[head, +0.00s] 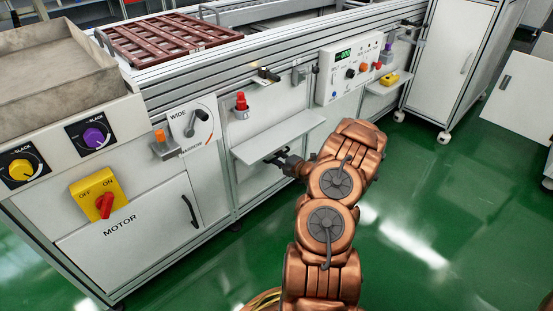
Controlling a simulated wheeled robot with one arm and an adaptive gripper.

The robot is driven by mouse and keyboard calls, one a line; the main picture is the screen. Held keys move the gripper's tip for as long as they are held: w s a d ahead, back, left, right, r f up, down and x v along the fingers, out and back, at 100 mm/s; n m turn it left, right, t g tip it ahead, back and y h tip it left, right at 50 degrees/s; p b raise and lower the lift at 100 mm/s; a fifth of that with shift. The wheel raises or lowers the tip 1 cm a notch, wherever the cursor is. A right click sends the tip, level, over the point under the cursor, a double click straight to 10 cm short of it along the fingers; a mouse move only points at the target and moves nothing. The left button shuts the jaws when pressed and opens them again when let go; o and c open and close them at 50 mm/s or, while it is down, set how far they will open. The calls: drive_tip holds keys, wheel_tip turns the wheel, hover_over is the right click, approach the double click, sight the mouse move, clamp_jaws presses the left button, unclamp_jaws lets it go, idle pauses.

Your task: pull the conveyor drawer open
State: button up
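My gripper (275,156) is small and dark in the head view, at the end of my copper arm. It is at the front of the conveyor bench, just under a white ledge (275,137) that juts out from the panel. The ledge may belong to the drawer; I cannot tell the drawer's front or how far out it is. Dark parts at the fingertips blend together, so a handle there cannot be told from the fingers. Whether the fingers are open, shut or touching anything is not clear.
Left are a MOTOR door (133,234) with a black handle, a yellow switch (98,197) and a WIDE/NARROW lever (201,115). A red button (241,101) sits above the ledge. A control box (350,71) is to the right. Green floor (440,215) is clear at right.

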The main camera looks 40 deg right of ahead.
clamp_jaws()
drive_tip(key=shift+s, duration=0.1)
idle(0.5)
